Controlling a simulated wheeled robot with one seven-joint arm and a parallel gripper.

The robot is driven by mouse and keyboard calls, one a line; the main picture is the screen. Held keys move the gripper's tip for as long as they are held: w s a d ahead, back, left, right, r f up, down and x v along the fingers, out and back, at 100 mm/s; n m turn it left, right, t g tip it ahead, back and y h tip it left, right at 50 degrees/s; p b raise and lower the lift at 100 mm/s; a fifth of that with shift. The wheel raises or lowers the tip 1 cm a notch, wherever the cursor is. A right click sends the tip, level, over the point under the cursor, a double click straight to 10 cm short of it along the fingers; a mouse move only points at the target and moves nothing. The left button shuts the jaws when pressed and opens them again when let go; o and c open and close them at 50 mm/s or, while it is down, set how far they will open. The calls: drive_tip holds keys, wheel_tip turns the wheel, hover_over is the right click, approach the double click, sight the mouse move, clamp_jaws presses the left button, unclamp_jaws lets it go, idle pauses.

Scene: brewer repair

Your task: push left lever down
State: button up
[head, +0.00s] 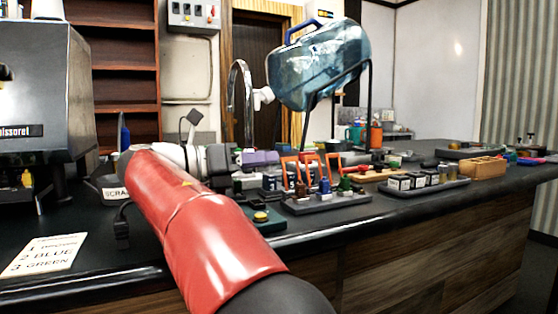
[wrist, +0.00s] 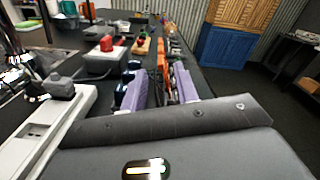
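Several orange levers stand in a row on the counter, beside small coloured bottles. The left lever (head: 291,172) is upright in the head view, just right of my gripper (head: 266,158). The middle lever (head: 312,164) and right lever (head: 334,166) also look upright. In the wrist view, my gripper (wrist: 158,86) has two purple fingers spread apart, with nothing held between them. Orange lever parts (wrist: 162,58) show beyond the fingertips, lined up with the gap. I cannot tell whether a finger touches the left lever.
A tray with small bottles (head: 325,204) lies in front of the levers. A large water jug (head: 318,62) on a stand rises behind them. A tray of dark-topped jars (head: 425,188) and a wooden box (head: 484,168) are to the right. A steel machine (head: 40,88) stands left.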

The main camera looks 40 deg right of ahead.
drive_tip(key=shift+x, duration=2.4)
drive_tip(key=shift+c, duration=0.3)
clamp_jaws()
